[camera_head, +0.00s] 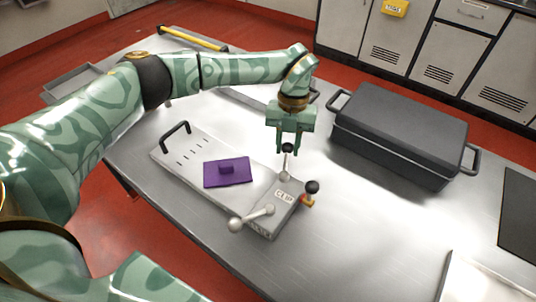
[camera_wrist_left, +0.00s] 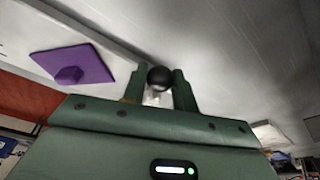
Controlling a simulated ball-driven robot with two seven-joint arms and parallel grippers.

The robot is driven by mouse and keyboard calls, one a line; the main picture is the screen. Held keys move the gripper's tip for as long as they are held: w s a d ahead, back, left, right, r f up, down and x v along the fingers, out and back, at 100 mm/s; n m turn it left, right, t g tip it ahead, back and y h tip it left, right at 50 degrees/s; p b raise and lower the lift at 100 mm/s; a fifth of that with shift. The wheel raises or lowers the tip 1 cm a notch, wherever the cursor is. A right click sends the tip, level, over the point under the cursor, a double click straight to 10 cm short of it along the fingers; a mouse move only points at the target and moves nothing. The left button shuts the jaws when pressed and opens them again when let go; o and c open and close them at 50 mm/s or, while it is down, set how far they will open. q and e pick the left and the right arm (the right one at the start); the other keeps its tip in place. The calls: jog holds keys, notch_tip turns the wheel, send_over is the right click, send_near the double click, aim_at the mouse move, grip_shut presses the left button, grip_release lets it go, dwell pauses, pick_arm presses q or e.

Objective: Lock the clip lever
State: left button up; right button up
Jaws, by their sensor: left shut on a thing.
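The clip block (camera_head: 284,201), a grey block labelled CLIP, sits at the right end of a pale slotted plate (camera_head: 178,158) on the steel table. An upright lever (camera_head: 286,166) with a black ball knob rises from the block's far side. My left gripper (camera_head: 289,149) points down and is shut on this knob; the left wrist view shows the black knob (camera_wrist_left: 160,78) between the two fingers. A grey lever (camera_head: 255,217) with a ball end lies tilted to the left. Another black knob (camera_head: 312,187) stands at the block's right side, above an orange piece. My right gripper is out of view.
A purple plate with a raised tab (camera_head: 227,172) lies on the slotted plate, left of the block. A dark lidded case (camera_head: 400,130) with handles stands at the right. The table (camera_head: 365,230) in front of the case is clear.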

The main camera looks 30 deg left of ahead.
pick_arm(q)
jog(key=shift+w+d+m, duration=0.1)
jog(key=shift+d+m, duration=0.3)
jog(key=shift+m, duration=0.3)
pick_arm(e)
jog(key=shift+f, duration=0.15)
pick_arm(q)
jog(key=shift+w+d+m+y, duration=0.1)
jog(key=shift+d+m+y, duration=0.3)
jog(key=shift+m, duration=0.4)
jog(key=o, duration=0.9)
jog(key=p+v, duration=0.1)
jog(key=v, duration=0.1)
jog(key=s+p+v, duration=0.1)
jog(key=p+v, duration=0.2)
jog(key=v, duration=0.2)
jog(key=shift+s+r, duration=0.15)
jog(key=shift+s, duration=0.2)
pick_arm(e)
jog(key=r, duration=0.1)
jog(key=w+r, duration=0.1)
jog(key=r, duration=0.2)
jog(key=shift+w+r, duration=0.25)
